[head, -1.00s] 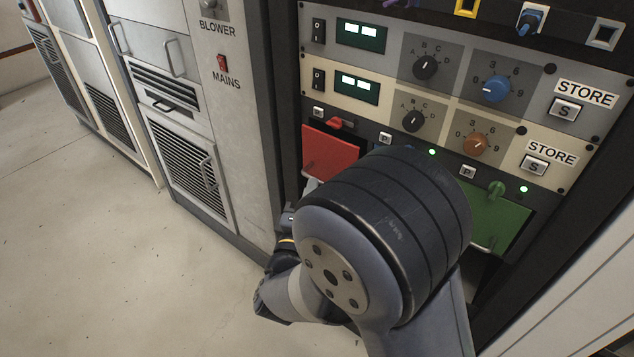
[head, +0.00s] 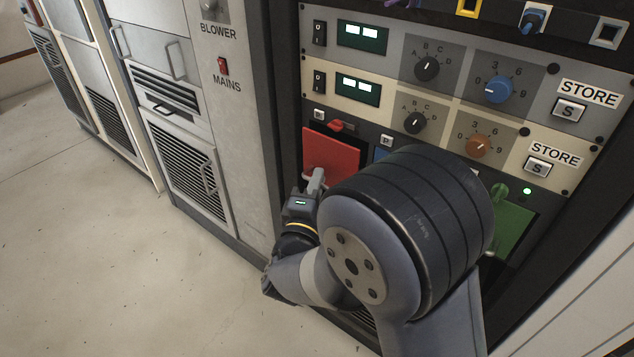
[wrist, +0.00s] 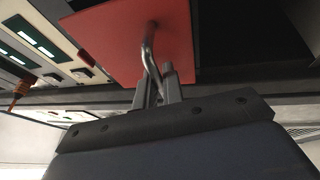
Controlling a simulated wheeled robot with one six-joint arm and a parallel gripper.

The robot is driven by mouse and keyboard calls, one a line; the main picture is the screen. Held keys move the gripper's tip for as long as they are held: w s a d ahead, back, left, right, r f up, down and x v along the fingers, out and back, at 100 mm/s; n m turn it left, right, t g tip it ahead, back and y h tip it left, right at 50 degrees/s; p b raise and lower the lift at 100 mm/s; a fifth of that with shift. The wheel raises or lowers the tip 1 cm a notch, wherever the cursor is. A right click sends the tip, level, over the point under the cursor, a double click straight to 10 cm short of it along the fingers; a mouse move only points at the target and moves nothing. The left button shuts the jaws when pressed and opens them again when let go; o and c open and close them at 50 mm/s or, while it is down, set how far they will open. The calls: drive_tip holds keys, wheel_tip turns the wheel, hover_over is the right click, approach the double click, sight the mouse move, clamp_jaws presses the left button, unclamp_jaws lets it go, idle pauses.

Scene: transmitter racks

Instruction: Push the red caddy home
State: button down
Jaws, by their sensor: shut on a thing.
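The red caddy (head: 332,150) is in the leftmost slot of the lower row in the head view. Its red front stands a little out from the dark panel, with a dark gap at its upper right. In the wrist view the red front (wrist: 120,40) fills the upper middle, with a bent metal handle (wrist: 149,45) on it. My gripper (head: 316,182) is at the lower part of the red front. In the wrist view its fingers (wrist: 158,84) are shut on the handle. How deep the caddy sits is hard to tell.
A red latch (head: 342,126) sits above the red caddy. Cabinets (head: 185,100) stand left; the floor (head: 90,250) there is clear.

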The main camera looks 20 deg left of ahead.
sight(328, 174)
idle(0.3)
drive_tip(key=w, duration=0.1)
drive_tip(key=w+d+p, duration=0.1)
drive_tip(key=w, duration=0.1)
drive_tip(key=shift+w+d, duration=0.1)
drive_tip(key=shift+d, duration=0.1)
drive_tip(key=c, duration=1.8)
unclamp_jaws()
drive_tip(key=s, duration=0.3)
drive_tip(key=s+f+p, duration=0.1)
drive_tip(key=s, duration=0.3)
drive_tip(key=s+f+p, duration=0.1)
drive_tip(key=s, duration=0.2)
drive_tip(key=shift+s, duration=0.35)
drive_tip(key=shift+w, duration=0.15)
